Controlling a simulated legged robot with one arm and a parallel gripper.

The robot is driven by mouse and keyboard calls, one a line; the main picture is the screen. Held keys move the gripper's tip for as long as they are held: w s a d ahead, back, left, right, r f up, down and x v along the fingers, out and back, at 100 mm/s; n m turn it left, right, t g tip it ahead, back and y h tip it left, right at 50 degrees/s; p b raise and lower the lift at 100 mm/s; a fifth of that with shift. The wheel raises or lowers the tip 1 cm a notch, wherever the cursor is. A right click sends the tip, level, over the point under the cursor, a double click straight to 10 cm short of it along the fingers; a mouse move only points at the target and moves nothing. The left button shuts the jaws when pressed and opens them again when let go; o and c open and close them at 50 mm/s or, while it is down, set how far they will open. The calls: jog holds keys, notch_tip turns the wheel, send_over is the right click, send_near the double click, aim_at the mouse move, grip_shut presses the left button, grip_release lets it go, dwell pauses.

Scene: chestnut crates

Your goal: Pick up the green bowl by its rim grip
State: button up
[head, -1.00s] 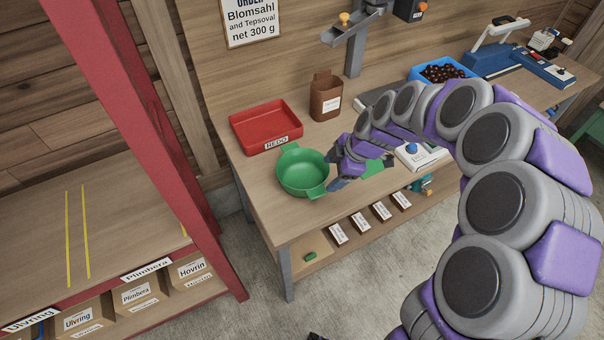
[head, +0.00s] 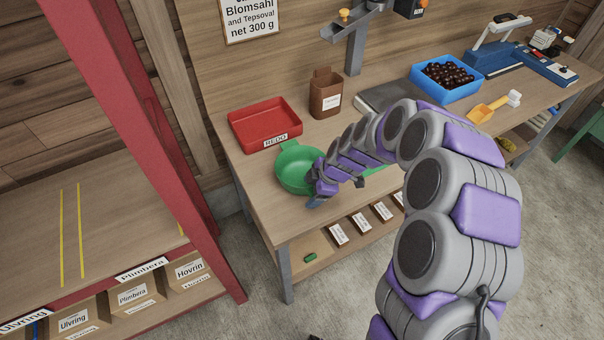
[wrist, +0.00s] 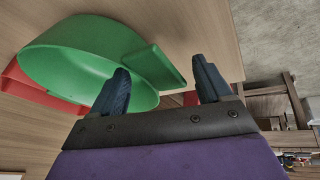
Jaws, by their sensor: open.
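The green bowl (head: 293,172) stands on the workbench in the head view, in front of the red tray. It has a flat tab grip at its back and another at its right front, which my gripper hides in that view. In the wrist view the bowl (wrist: 70,60) fills the upper left, and its near grip (wrist: 160,68) lies between my two fingers or just beyond them. My gripper (head: 314,190) is open and empty at the bowl's right side; it also shows in the wrist view (wrist: 162,85). I cannot tell whether a finger touches the bowl.
The red tray (head: 245,132) marked REDO is behind the bowl. A red post (head: 130,110) rises at the left.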

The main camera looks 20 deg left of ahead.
jog(key=x, duration=0.3)
jog(key=shift+s+f, duration=0.1)
jog(key=shift+f, duration=0.05)
jog(key=c, duration=1.2)
